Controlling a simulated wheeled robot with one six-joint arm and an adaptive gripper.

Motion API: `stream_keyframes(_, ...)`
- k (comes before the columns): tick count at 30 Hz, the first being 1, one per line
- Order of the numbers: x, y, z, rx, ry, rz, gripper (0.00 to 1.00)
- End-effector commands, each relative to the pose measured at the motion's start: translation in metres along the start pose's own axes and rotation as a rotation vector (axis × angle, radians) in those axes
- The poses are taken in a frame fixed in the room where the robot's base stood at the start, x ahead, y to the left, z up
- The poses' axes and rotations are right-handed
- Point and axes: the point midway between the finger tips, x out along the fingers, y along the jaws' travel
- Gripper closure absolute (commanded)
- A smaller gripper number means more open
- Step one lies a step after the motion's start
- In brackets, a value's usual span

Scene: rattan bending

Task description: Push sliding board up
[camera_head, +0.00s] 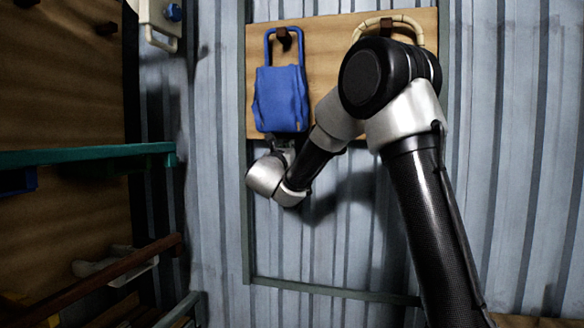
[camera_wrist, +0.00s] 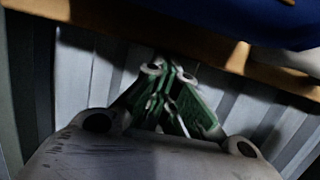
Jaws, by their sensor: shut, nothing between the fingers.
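The sliding board (camera_head: 330,58) is a light wooden panel in a green-grey metal frame on the corrugated wall, in the upper part of the head view. Its lower edge crosses the top of the wrist view (camera_wrist: 112,43). My gripper (camera_head: 280,141) is at that lower edge, below the blue bag, and points upward. In the wrist view its green-and-grey fingers (camera_wrist: 165,66) are shut and empty, with the tips close to the board's underside. I cannot tell whether they touch it. My arm hides the board's lower right part.
A blue bag (camera_head: 281,98) and a cream rattan ring (camera_head: 405,20) hang from pegs on the board. A green shelf rail (camera_head: 90,155) and a brown bar (camera_head: 110,277) are at the left. The framed wall below the board (camera_head: 320,260) is clear.

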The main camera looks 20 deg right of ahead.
Motion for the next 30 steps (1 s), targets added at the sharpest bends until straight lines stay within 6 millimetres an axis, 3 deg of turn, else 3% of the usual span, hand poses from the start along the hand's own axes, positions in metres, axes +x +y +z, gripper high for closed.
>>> stream_keyframes(3,0.005,0.0,0.026,0.006,-0.007,-0.002,1.0)
stream_keyframes(30,0.046,0.0,0.192,0.005,-0.006,-0.002,1.0)
